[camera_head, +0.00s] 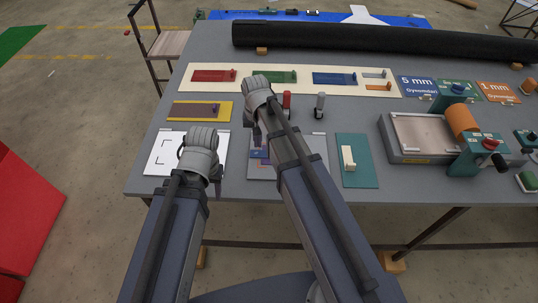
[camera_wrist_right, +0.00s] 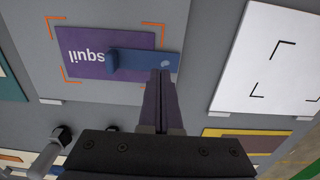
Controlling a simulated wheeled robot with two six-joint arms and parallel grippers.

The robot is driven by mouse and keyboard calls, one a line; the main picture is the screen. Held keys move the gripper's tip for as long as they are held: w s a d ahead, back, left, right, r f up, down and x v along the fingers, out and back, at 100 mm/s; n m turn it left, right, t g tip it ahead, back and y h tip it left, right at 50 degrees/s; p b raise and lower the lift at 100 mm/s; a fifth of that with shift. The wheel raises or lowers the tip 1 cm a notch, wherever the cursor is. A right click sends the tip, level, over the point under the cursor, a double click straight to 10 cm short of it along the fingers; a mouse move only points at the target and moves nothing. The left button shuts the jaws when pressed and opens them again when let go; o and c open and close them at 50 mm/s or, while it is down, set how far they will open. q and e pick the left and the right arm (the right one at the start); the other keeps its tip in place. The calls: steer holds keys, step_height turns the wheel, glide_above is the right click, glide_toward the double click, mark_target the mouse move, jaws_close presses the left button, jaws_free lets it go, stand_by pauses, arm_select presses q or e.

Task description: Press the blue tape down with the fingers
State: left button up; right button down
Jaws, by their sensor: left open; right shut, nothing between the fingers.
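A purple card (camera_wrist_right: 82,48) with white lettering lies on a grey board (camera_wrist_right: 125,12) inside orange corner marks, upside down in the right wrist view. The blue tape (camera_wrist_right: 145,61) lies across the card's right part and past its edge, with a raised blue tab (camera_wrist_right: 113,60) at its left end. My right gripper (camera_wrist_right: 160,74) is shut and empty, its fingertips at the tape's lower edge; I cannot tell whether they touch it. In the head view my right gripper (camera_head: 257,135) and arm hide much of the card. My left gripper (camera_head: 199,160) is open over the white board (camera_head: 163,160).
Behind are a cream strip (camera_head: 300,91) with coloured pads and a long black tube (camera_head: 380,40). A teal board (camera_head: 357,175) and a roller machine (camera_head: 420,125) stand to the right. Red and grey handled tools (camera_head: 320,104) stand close to my right arm.

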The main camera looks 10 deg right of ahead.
mark_target(259, 153)
steer(key=shift+f+b, duration=1.95)
steer(key=shift+f, duration=0.2)
steer(key=shift+r, duration=0.1)
steer(key=shift+r+p, duration=1.45)
steer(key=shift+p, duration=0.05)
step_height(259, 153, up, 4)
steer(key=p, duration=0.4)
